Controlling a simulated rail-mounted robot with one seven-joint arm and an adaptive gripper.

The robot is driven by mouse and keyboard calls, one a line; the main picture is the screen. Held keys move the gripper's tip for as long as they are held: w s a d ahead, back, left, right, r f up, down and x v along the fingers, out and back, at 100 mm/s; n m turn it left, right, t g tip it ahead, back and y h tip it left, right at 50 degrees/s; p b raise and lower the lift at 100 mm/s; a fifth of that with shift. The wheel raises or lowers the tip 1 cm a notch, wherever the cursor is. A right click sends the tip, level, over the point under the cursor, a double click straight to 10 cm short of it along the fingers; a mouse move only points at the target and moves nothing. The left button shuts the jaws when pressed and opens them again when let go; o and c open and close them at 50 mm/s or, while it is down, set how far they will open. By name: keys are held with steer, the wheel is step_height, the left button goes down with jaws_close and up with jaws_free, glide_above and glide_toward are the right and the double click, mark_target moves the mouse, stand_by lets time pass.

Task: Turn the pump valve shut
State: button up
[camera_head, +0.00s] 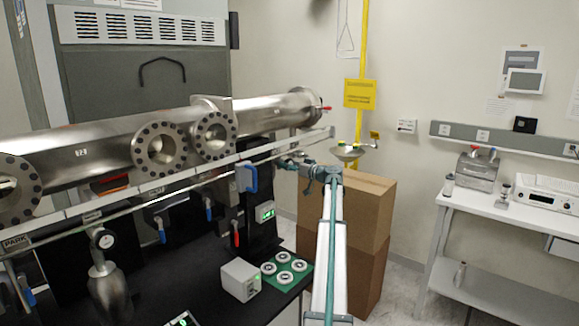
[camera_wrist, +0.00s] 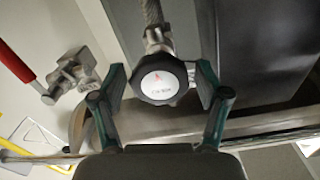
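The pump valve knob (camera_wrist: 160,80) shows in the wrist view. It has a round white face with a small red mark and printing too small to read, set in a dark lobed rim. A metal fitting and a braided hose (camera_wrist: 153,14) lie behind it. My gripper (camera_wrist: 161,78) is open, with one finger on each side of the knob and a visible gap on both sides. In the head view my gripper (camera_head: 312,170) is at the right end of the long rail. I cannot make out the knob there.
A red-handled metal valve (camera_wrist: 70,72) is left of my gripper in the wrist view. The steel pipe (camera_head: 270,110) runs above the rail (camera_head: 180,180). Cardboard boxes (camera_head: 372,215) stand behind my arm. A white bench (camera_head: 490,210) is at the right.

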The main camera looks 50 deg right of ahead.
steer(key=c, duration=0.9)
steer(key=shift+o, duration=0.2)
